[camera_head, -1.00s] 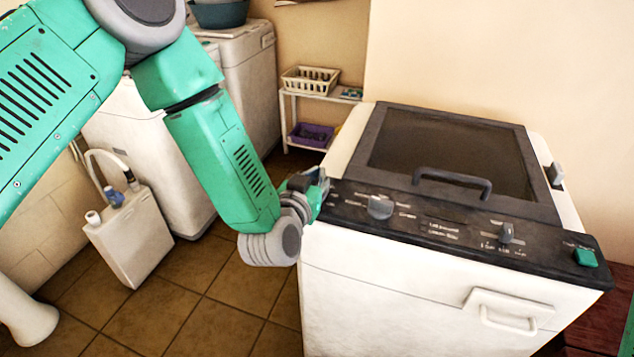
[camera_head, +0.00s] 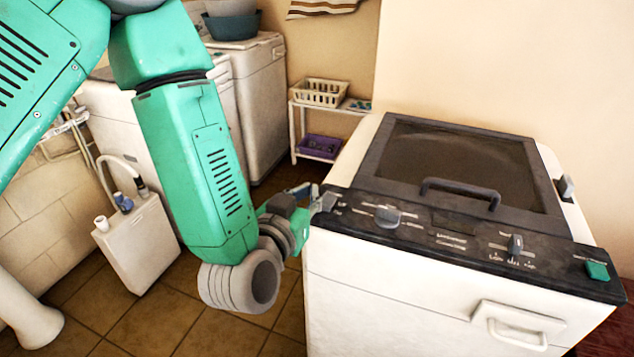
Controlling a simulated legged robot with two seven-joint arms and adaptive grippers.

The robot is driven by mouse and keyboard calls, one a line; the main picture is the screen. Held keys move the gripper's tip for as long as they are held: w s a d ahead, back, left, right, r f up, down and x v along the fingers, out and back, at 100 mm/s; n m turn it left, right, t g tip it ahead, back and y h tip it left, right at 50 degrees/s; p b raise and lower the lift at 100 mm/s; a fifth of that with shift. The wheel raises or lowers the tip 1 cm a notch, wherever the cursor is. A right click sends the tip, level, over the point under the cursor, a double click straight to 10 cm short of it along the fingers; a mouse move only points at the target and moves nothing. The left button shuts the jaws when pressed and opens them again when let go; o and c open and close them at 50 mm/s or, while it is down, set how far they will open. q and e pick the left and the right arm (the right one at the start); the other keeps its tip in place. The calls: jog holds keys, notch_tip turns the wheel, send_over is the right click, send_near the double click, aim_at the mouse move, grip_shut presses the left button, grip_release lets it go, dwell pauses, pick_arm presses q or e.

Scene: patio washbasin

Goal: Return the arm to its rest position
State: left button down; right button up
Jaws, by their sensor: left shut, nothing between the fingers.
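My left arm (camera_head: 200,160), green with grey joints, comes in from the upper left and hangs down, bent, left of the washing machine. My left gripper (camera_head: 328,200) is at the left end of the machine's dark control panel. It is shut with nothing in it; whether it touches the panel I cannot tell. The white washing machine (camera_head: 400,290) has a dark lid with a handle (camera_head: 460,190), which is down. Its panel carries grey knobs (camera_head: 388,216) and a green button (camera_head: 597,270). My right gripper is not in view.
A white canister (camera_head: 138,245) stands on the tiled floor at left, near a white pedestal (camera_head: 30,315). Behind are another white appliance (camera_head: 262,100) with a basin (camera_head: 232,24), and a shelf with a cream basket (camera_head: 320,92) and a purple basket (camera_head: 320,147). Floor shows below the arm.

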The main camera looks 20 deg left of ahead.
pick_arm(q)
jog(key=shift+d, duration=0.1)
jog(key=s+a+f+g+b, duration=0.25)
jog(key=s+f+g, duration=0.2)
jog(key=f, duration=0.75)
jog(key=s+a+f+g+b, duration=0.1)
jog(key=s+f+g+b, duration=0.35)
jog(key=f, duration=0.75)
jog(key=s+a+f+g+b, duration=0.2)
jog(key=s+a+f+g, duration=0.1)
jog(key=s+f, duration=0.4)
jog(key=s+a+f+g+b, duration=0.1)
jog(key=s+a+f+g, duration=0.3)
jog(key=s+f, duration=0.3)
jog(key=s, duration=0.5)
jog(key=shift+s+f+y+b, duration=0.25)
jog(key=shift+f+y+b, duration=0.05)
jog(key=shift+f+b, duration=0.05)
jog(key=shift+w, duration=0.15)
